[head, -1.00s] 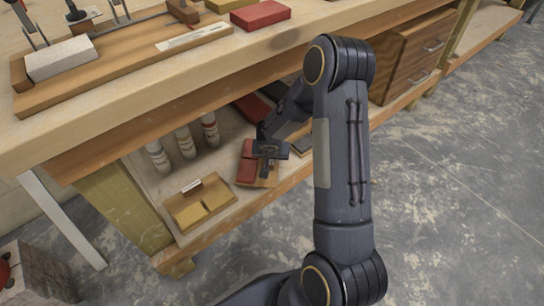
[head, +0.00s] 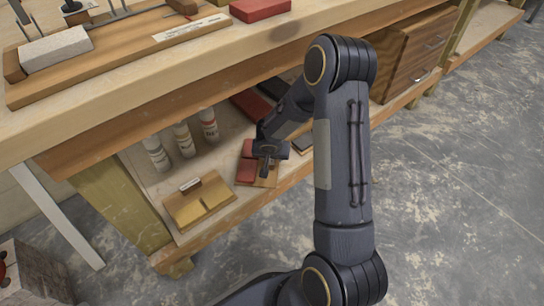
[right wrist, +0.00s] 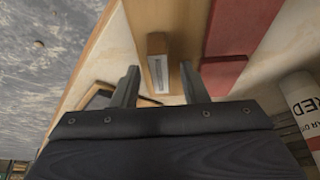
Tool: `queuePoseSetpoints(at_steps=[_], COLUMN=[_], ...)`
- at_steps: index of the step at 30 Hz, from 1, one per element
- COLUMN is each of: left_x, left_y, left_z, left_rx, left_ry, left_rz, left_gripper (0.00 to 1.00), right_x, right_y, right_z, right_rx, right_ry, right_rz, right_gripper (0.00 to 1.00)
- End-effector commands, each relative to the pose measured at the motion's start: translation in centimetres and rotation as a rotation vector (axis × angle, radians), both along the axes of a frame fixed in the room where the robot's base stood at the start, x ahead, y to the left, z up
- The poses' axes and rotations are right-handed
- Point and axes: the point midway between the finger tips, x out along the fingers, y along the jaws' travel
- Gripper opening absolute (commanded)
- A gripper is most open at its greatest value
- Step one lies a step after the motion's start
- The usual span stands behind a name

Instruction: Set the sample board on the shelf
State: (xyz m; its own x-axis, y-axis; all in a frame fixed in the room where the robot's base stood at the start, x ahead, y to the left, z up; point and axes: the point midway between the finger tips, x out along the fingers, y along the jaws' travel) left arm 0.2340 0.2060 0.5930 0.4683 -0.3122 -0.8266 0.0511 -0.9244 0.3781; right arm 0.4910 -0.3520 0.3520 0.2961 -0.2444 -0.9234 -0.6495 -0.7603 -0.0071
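A wooden sample board with red tiles (head: 245,170) lies on the lower shelf (head: 222,220) under the bench. In the right wrist view its bare wood (right wrist: 180,18) and red tiles (right wrist: 245,30) show, with a small upright wooden block bearing a pale label (right wrist: 157,65). My right gripper (head: 265,170) is over this board and covers part of it in the head view. In the right wrist view the gripper (right wrist: 160,72) is open, its fingers apart on either side of the block, with gaps to both. My left gripper is not in view.
A similar board with yellow tiles (head: 185,211) lies at the shelf's near left. Several white bottles (head: 182,140) stand behind it. A dark red item (head: 252,106) lies deeper in. The bench top (head: 150,75) overhangs the shelf. A drawer unit (head: 408,58) stands right.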

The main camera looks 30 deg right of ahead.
Motion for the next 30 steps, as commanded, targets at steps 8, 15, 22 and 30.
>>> queuePoseSetpoints(at_steps=[8,15,22,30], left_x=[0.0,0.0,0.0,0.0], left_y=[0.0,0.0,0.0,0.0], left_z=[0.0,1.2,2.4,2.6], left_rx=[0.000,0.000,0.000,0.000], left_ry=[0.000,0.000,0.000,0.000], left_rz=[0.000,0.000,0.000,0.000], left_gripper=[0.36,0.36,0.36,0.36], right_x=[-0.1,-0.8,-1.9,-2.3], right_y=[0.0,0.7,1.6,1.9], right_z=[-0.1,2.8,6.2,7.2], right_rx=[0.000,-0.001,0.000,0.000], right_ry=[0.003,-0.001,-0.001,0.000], right_rz=[0.000,0.001,0.000,0.000], right_gripper=[0.43,0.43,0.43,0.43])
